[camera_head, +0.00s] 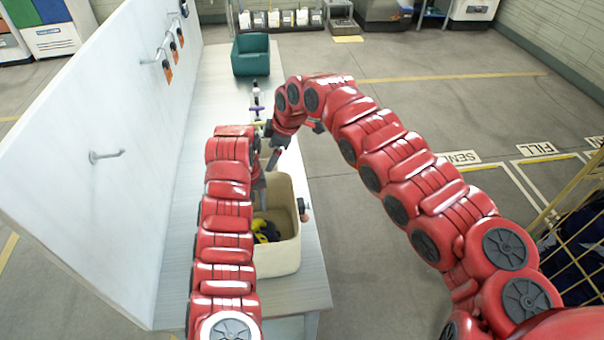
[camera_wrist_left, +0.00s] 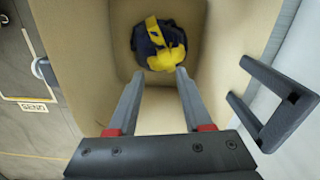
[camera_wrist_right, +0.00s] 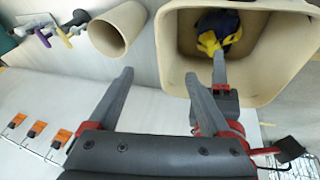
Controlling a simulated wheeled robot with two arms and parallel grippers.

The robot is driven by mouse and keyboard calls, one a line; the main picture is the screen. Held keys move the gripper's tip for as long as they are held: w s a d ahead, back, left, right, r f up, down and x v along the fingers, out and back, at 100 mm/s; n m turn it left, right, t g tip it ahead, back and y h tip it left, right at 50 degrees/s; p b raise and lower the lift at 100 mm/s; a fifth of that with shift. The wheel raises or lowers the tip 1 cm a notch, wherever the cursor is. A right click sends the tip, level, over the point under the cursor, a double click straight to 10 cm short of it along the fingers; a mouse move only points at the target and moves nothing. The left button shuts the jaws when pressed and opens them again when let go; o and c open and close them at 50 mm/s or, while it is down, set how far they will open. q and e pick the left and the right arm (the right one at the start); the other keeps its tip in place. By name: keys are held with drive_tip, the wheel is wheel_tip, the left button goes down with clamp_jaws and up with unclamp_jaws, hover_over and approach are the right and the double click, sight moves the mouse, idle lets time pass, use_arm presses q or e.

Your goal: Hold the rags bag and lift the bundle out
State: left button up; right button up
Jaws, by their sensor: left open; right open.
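The rags bag (camera_head: 287,252) is a beige, open-topped, bin-like container on the bench. The bundle (camera_wrist_left: 160,42), dark navy cloth with yellow bands, lies inside on its floor. It also shows in the right wrist view (camera_wrist_right: 214,36). My left gripper (camera_wrist_left: 155,72) is open and empty, over the bag's mouth, its fingers pointing toward the bundle. My right gripper (camera_wrist_right: 158,76) is open and empty near the bag's rim, one finger overlapping the rim in view. I cannot tell whether the rim is between its fingers. In the head view, my arms partly hide the bag and grippers.
A beige cup-like container (camera_wrist_right: 118,28) stands beside the bag, with small coloured-handled tools near it. A teal bin (camera_head: 251,55) sits at the bench's far end. A white panel (camera_head: 110,120) with hooks and orange tags borders the bench's left side.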

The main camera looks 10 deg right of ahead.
sight(302, 201)
drive_tip(key=s+d+f+n+g+h, duration=0.1)
drive_tip(key=s+d+n+g+h, duration=0.15)
drive_tip(key=s+d, duration=0.5)
drive_tip(key=shift+m+g+h, duration=0.35)
drive_tip(key=shift+m+h, duration=0.1)
drive_tip(key=f, duration=0.9)
drive_tip(key=shift+s+a+f, duration=0.2)
drive_tip(key=shift+a+f, duration=0.05)
drive_tip(key=shift+f, duration=0.15)
wheel_tip(302, 201, down, 7)
drive_tip(key=shift+s+f, duration=0.1)
drive_tip(key=shift+f, duration=0.1)
